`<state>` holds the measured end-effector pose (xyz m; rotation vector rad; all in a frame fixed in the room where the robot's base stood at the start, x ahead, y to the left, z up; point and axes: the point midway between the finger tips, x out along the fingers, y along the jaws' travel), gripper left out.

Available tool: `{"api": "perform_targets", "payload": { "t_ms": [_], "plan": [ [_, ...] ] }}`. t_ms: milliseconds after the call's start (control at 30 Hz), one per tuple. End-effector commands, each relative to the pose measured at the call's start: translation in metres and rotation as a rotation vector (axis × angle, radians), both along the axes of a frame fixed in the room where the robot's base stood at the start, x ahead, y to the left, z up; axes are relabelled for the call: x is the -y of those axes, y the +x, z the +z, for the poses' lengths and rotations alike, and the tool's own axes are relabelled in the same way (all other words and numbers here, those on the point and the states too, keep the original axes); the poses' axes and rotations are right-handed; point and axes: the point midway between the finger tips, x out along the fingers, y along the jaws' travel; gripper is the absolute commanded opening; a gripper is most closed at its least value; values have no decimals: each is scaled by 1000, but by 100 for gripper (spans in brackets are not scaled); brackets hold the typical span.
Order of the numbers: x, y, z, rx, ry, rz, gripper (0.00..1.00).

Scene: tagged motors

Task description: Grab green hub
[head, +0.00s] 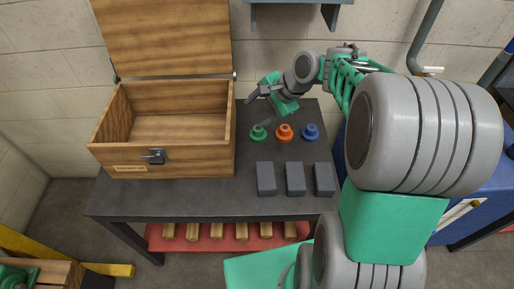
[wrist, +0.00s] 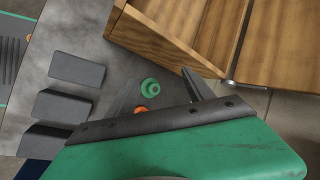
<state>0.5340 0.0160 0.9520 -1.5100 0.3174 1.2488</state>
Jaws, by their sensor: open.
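The green hub (head: 258,132) stands on the dark table (head: 200,197), just right of the wooden box, at the left end of a row with an orange hub (head: 284,132) and a blue hub (head: 310,131). My gripper (head: 252,96) is open and empty, above the table and behind the green hub, beside the box's right wall. In the wrist view the green hub (wrist: 150,87) is fully visible beyond the gripper's dark edge. The orange hub (wrist: 141,110) is partly hidden by that edge there. The blue hub is not visible in the wrist view.
An open wooden box (head: 165,147) with a raised lid takes up the table's left side. Several grey blocks (head: 295,178) stand in front of the hubs. A grey shelf (head: 297,14) hangs on the wall above. The table's front left is clear.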

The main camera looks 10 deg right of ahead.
Motion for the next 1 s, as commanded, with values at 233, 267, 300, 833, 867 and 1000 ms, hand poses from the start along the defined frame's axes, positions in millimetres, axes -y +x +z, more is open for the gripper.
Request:
{"api": "perform_targets", "payload": {
  "t_ms": [233,267,300,833,867,1000],
  "plan": [
    [40,65,-151,-337,718,-535,61],
    [44,67,-158,-374,779,-571,61],
    [48,69,-165,-413,846,-609,61],
    [10,102,-197,-496,959,-668,61],
    [5,104,-199,-496,959,-668,61],
    [-4,111,-203,-493,958,-670,61]
  ]
}}
